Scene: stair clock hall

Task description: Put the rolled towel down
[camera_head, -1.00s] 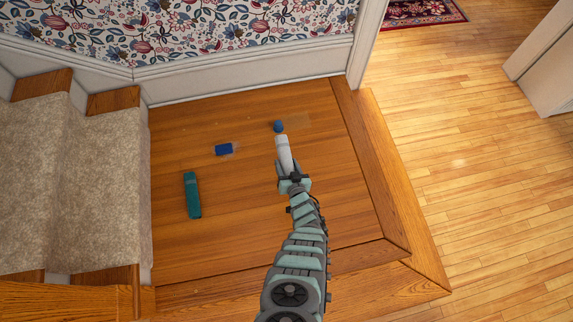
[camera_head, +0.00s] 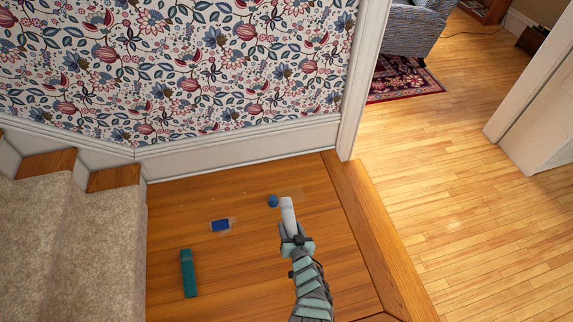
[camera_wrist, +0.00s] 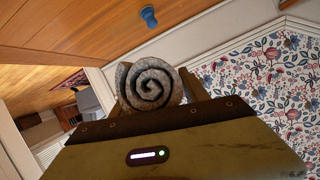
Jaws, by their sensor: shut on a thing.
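The rolled towel is a pale roll (camera_head: 288,216) in the head view, standing out from the end of my gripper (camera_head: 296,240). In the wrist view its grey spiral end (camera_wrist: 152,88) shows between the two fingers of my gripper (camera_wrist: 155,92). My gripper is shut on it. The towel is over the wooden landing floor (camera_head: 240,265), just right of a small blue object. I cannot tell whether the towel's far end touches the floor.
The small blue object (camera_head: 272,201) also shows in the wrist view (camera_wrist: 148,16). A blue block (camera_head: 220,225) and a long teal object (camera_head: 188,273) lie to the left on the landing. Carpeted stairs (camera_head: 85,250) border the left; a papered wall (camera_head: 180,70) stands behind. The landing between has free room.

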